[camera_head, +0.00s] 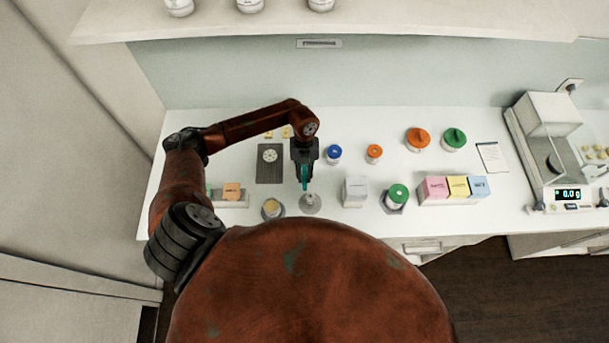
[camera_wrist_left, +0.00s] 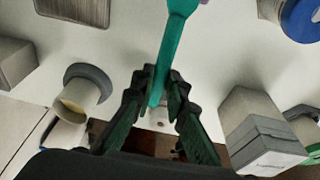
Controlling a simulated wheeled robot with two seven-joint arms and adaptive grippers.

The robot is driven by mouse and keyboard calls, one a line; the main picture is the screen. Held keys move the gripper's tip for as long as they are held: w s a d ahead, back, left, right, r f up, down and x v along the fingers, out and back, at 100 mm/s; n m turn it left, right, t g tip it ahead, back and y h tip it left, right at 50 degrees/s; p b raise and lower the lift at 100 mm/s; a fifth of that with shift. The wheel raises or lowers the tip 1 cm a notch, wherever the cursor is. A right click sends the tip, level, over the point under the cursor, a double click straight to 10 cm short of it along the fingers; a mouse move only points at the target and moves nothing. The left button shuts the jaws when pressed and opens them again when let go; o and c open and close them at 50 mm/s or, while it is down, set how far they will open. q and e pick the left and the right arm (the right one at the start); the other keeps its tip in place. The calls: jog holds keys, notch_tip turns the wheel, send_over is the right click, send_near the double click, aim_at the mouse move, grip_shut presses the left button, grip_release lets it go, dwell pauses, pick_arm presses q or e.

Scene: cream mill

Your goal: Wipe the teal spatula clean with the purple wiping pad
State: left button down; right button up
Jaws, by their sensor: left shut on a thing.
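My left gripper (camera_head: 304,158) is shut on the teal spatula (camera_head: 304,177) and holds it above the white counter, over a small grey round stand (camera_head: 310,204). In the left wrist view the spatula (camera_wrist_left: 174,40) runs up from between the fingers (camera_wrist_left: 158,88), and its far end leaves the top of the picture. A small purple patch (camera_wrist_left: 204,2) shows at the top edge beside the spatula; it may be the wiping pad, but too little shows to tell. I cannot make out the pad in the head view. My right gripper is not in view.
A dark grey mat (camera_head: 269,176) with a white disc lies left of the gripper. A blue-lidded jar (camera_head: 333,154), a grey box (camera_head: 355,191) and a green-lidded jar (camera_head: 397,195) stand to the right. A cream-filled cup (camera_head: 272,208) stands near the front edge.

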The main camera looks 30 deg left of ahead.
pick_arm(q)
jog(key=shift+f+b, duration=0.35)
jog(key=shift+f, duration=0.05)
dwell(0.4)
jog(key=shift+f, duration=0.1)
dwell(0.5)
jog(key=shift+s, duration=0.1)
jog(key=shift+s+d+p, duration=0.35)
jog(key=shift+s, duration=0.25)
jog(key=shift+w+a+b, duration=0.25)
jog(key=shift+w+b, duration=0.2)
jog(key=shift+w, duration=0.3)
jog(key=shift+s, duration=0.1)
jog(key=shift+s, duration=0.1)
